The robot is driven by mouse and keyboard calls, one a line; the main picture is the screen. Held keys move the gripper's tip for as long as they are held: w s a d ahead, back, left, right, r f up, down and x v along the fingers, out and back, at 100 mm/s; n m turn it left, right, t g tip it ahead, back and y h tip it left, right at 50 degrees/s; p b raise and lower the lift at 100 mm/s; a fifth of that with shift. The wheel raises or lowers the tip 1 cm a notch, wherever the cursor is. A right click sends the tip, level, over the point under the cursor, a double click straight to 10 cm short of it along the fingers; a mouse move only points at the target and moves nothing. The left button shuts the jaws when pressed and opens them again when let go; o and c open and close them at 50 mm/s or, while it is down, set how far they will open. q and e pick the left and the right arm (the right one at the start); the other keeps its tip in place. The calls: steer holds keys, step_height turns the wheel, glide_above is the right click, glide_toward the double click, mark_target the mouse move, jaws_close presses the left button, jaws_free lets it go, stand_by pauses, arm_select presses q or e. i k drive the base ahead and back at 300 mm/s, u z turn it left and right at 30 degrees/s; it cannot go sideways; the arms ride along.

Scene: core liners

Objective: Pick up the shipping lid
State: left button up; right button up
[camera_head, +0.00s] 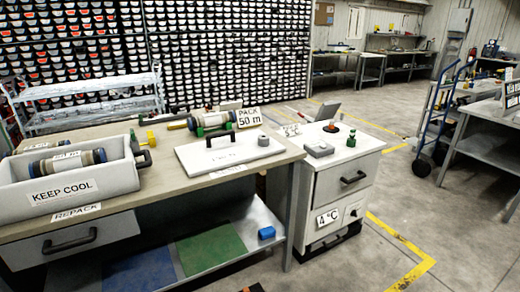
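The shipping lid (250,155) is a flat white panel with a black bar handle (222,141) on top. It lies flat on the right part of the wooden-topped workbench (165,185), near its front edge. Faint lettering shows on it, too small to read. A white shipping box (75,194) marked "KEEP COOL" stands open at the left of the bench, with a dark-banded core liner (66,161) inside. Neither of my grippers shows in this view.
Behind the lid lie a green-clamped core liner (210,120) and a "PACK 50 m" sign (249,117). A white "4 °C" cabinet (330,188) adjoins the bench's right end, with small items on top. A blue hand truck (437,115) stands farther right. Floor at right is mostly clear.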

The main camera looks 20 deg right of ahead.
mark_target(211, 155)
steer(key=z, duration=1.6)
steer(key=i, duration=1.85)
